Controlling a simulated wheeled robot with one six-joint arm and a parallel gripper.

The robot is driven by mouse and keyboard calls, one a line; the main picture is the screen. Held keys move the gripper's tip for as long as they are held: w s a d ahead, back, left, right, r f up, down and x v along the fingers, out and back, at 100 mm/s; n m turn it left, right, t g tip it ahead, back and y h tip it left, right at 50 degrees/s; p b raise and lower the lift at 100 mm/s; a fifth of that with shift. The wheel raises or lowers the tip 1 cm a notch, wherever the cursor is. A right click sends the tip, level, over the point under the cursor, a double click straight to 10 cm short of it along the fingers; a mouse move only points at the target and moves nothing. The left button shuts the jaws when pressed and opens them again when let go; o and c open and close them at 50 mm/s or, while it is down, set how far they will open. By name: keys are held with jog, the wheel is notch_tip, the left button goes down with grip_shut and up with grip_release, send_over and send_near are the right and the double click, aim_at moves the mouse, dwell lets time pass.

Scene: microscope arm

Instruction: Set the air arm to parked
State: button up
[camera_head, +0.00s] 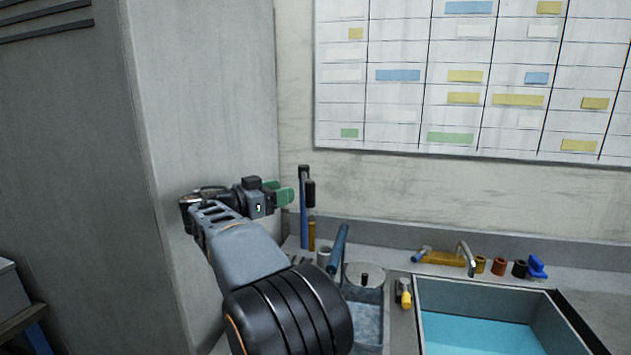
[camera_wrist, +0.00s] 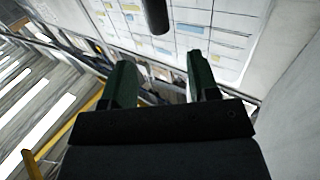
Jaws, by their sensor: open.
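My gripper (camera_head: 284,194) points right in the head view, in front of the tall grey cabinet side. In the wrist view its two dark green fingers (camera_wrist: 162,78) are apart with nothing between them. Just right of the fingertips in the head view stands an upright blue bar (camera_head: 303,225) with a dark top and a black cylindrical grip (camera_head: 310,193). This may be the air arm; I cannot tell for sure. A dark rounded cylinder (camera_wrist: 156,14) shows beyond the fingers at the top of the wrist view, apart from them. My arm hides part of the counter.
A sink basin (camera_head: 545,310) with blue inside is at lower right. A lidded container (camera_head: 365,300), a tilted blue cylinder (camera_head: 338,248) and a yellow-and-black item (camera_head: 404,293) stand left of it. Small fittings line the back ledge. A chart board (camera_head: 470,140) hangs above; the cabinet (camera_head: 210,100) bounds the left.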

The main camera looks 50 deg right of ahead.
aim_at(307, 191)
jog(key=s+d+p, duration=0.2)
jog(key=d+p, duration=0.1)
jog(key=d, duration=0.8)
jog(key=shift+p, duration=0.4)
jog(key=shift+w, duration=0.1)
grip_shut()
